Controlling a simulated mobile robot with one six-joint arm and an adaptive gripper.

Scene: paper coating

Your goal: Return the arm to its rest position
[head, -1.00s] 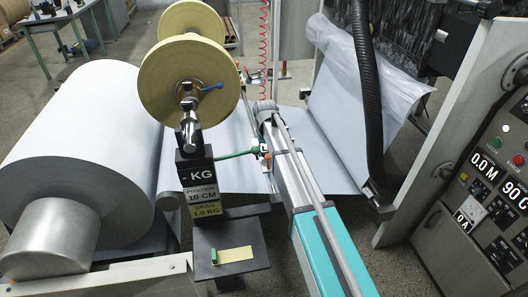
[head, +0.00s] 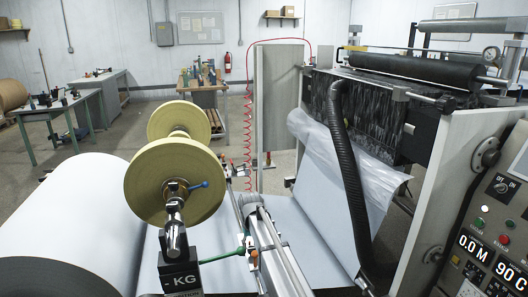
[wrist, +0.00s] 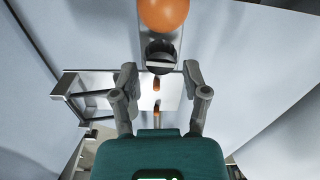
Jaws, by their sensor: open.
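Past the fingertips are a dark round fitting (wrist: 160,57) and an orange ball (wrist: 164,13) on a grey metal bar. Pale paper sheet (wrist: 255,65) spreads on both sides. I cannot tell whether the fingers touch anything. I cannot make out my gripper in the head view.
In the head view, a large white paper roll (head: 70,225) is at left, beside a yellow roll (head: 150,190) on a shaft. The coating machine's control panel (head: 495,225) is at right, with a black hose (head: 345,170) nearby. Open floor lies behind, with tables (head: 65,112).

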